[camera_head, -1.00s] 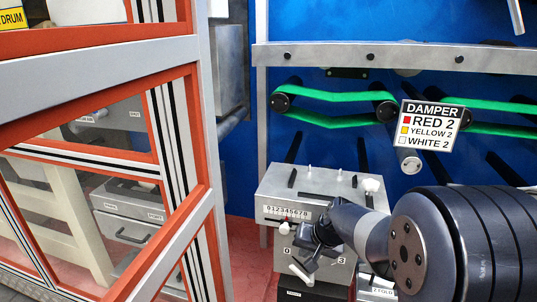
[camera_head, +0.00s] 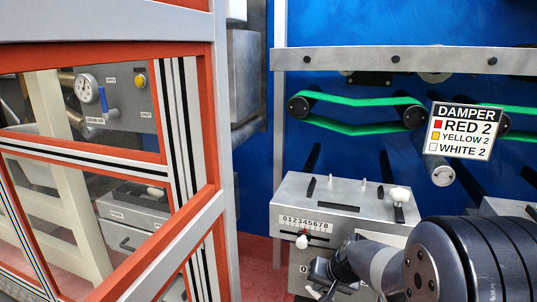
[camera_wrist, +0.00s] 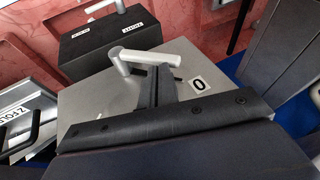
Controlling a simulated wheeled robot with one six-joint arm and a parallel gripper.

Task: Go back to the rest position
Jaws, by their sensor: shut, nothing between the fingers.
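My gripper (camera_head: 320,278) is low in the head view, at the end of my dark arm, in front of the grey control box (camera_head: 345,197). In the wrist view its dark fingers (camera_wrist: 158,86) are shut with nothing between them. They point at the grey panel marked 0 (camera_wrist: 75,108). A pale T-shaped handle (camera_wrist: 148,58) shows just beyond the fingertips; I cannot tell whether they touch it.
An orange and grey framed guard (camera_head: 205,130) with clear panes fills the left. A DAMPER sign (camera_head: 461,131) and green belts (camera_head: 350,128) are above the box at the back. A black box (camera_wrist: 110,38) stands beyond the handle.

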